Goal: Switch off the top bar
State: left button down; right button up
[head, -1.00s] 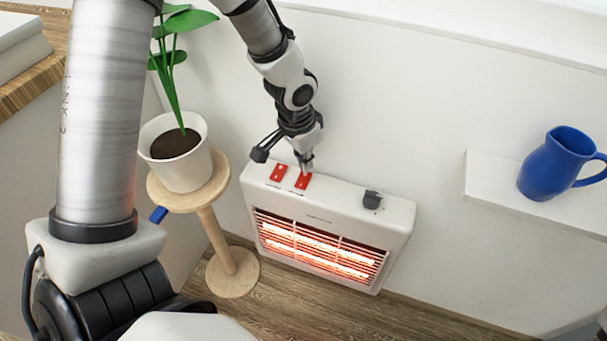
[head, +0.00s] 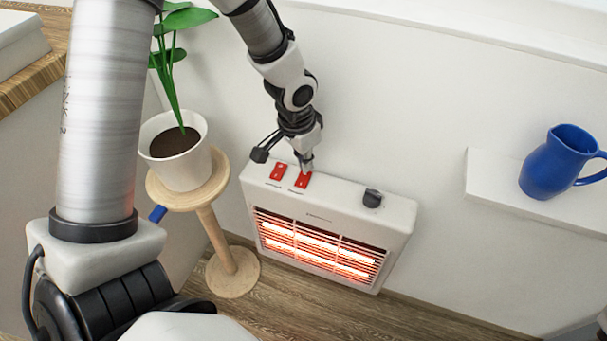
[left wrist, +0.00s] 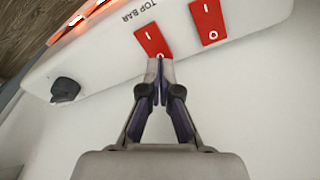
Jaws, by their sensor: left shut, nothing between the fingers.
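A white heater (head: 395,243) stands against the wall, with two bright orange-red bars glowing behind its grille (head: 318,250). On its top are two red rocker switches and a dark knob (head: 372,198). The top bar switch (head: 301,181) is the right one in the head view; its "TOP BAR" label reads in the left wrist view, where the switch (left wrist: 150,38) also shows. My left gripper (head: 306,170) is shut and empty, its tips at the switch's "O" end (left wrist: 160,62). I cannot tell whether they press it.
The other red switch (head: 278,172) is close beside. A potted plant (head: 178,158) stands on a round wooden stand (head: 160,197) left of the heater. A blue jug (head: 552,165) sits on a white wall shelf (head: 490,180) at the right.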

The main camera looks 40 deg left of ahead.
pick_arm(q)
jog(key=shift+f+b, duration=0.7)
jog(key=shift+f, duration=0.15)
dwell(0.3)
notch_tip(320, 180, up, 7)
jog(key=p, duration=0.7)
jog(key=shift+r, duration=0.15)
jog(key=shift+s+f, duration=0.1)
jog(key=shift+f, duration=0.1)
